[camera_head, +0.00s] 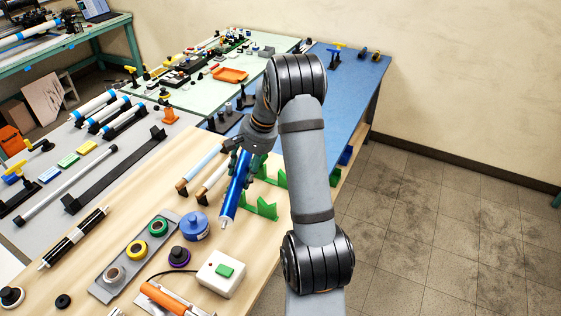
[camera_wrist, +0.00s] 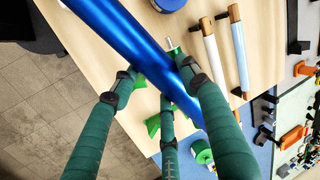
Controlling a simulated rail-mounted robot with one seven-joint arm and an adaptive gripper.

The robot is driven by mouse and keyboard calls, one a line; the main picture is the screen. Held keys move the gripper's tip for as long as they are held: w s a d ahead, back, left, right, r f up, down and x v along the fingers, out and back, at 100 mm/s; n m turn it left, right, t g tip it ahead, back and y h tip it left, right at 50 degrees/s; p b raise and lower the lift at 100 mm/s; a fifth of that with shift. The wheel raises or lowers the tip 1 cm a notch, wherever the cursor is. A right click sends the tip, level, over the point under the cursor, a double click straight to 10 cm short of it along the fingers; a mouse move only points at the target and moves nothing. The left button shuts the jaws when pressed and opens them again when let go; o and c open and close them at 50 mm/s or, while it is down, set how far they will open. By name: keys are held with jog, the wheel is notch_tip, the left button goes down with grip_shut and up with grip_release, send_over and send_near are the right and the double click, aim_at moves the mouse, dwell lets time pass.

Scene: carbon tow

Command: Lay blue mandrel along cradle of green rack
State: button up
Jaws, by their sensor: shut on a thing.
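The blue mandrel (camera_head: 235,187) is a glossy tube with a pale metal pin at its lower end. My gripper (camera_head: 240,150) is shut on it near its upper end and holds it tilted, pin end toward the front of the wooden table. In the wrist view the mandrel (camera_wrist: 118,32) runs diagonally across my green-wrapped fingers (camera_wrist: 168,88). The green rack (camera_head: 262,208) has notched supports on the table, just right of the mandrel. Part of the rack (camera_wrist: 153,124) shows below the mandrel in the wrist view. My arm and the mandrel hide some of the rack, and no contact between them is clear.
Two wood-ended rollers (camera_head: 203,166), pale blue and white, lie just left of the mandrel. A blue flanged spool (camera_head: 194,227), a tray of spools (camera_head: 136,250) and a white box with a green button (camera_head: 221,273) stand in front. Floor lies right of the table.

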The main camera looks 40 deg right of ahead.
jog(key=s+d+f+m+h+p, duration=0.1)
jog(key=d+f+m, duration=0.3)
jog(key=d, duration=0.8)
jog(key=shift+d+f+t, duration=0.4)
jog(key=shift+f, duration=0.25)
jog(key=shift+s+f, duration=0.1)
jog(key=shift+s, duration=0.05)
notch_tip(320, 180, down, 6)
jog(key=b, duration=0.7)
jog(key=shift+f, duration=0.25)
jog(key=shift+f+b, duration=0.65)
jog(key=o, duration=1.4)
jog(key=shift+o, duration=0.5)
